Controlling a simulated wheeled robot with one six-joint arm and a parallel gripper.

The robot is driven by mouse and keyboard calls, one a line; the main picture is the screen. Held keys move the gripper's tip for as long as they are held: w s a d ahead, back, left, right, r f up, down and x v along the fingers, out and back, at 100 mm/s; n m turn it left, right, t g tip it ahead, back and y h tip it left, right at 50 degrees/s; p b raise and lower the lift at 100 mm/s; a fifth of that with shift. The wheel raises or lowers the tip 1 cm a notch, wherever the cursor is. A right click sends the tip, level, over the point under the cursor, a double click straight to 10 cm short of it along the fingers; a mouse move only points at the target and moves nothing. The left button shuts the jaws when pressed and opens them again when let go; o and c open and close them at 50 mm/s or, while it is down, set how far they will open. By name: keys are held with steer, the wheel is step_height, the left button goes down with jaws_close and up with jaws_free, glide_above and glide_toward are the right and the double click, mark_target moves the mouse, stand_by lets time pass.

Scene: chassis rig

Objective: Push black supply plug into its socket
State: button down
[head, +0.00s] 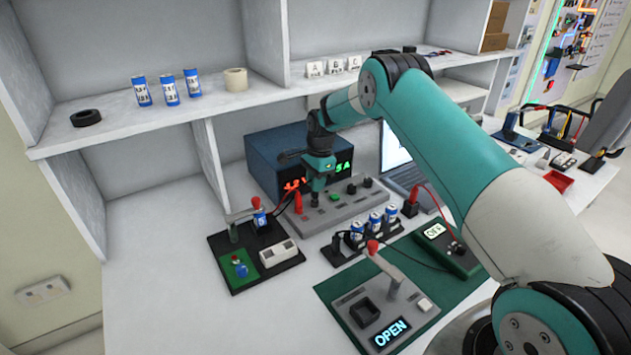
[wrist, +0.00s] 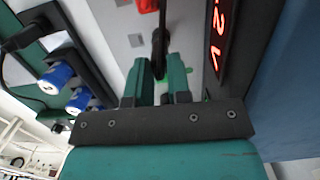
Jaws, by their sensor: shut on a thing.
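My gripper (head: 317,198) points down over the grey connection panel (head: 345,212) in front of the blue power supply. In the wrist view, its teal fingers (wrist: 161,82) are shut on the black supply plug (wrist: 159,48), a narrow dark piece between the fingertips. In the head view the plug is hidden by the gripper. The black socket is not clearly visible, and I cannot tell how far the plug is from it. A red plug (head: 298,202) stands upright on the panel to the left of my gripper; its edge also shows in the wrist view (wrist: 147,5).
The blue supply (head: 273,150) with red digits stands close behind my gripper. A black board (head: 222,253) with a lever is at left. A rack with blue cylinders (head: 357,231) and a green "OPEN" fixture (head: 335,291) are in front. The table's left front is clear.

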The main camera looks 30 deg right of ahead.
steer(key=shift+f, duration=0.5)
steer(key=c, duration=1)
jaws_free()
steer(key=r, duration=0.5)
steer(key=d+r+b, duration=0.1)
steer(key=r, duration=0.5)
steer(key=d+r, duration=0.1)
steer(key=r, duration=0.5)
steer(key=shift+w+r, duration=0.15)
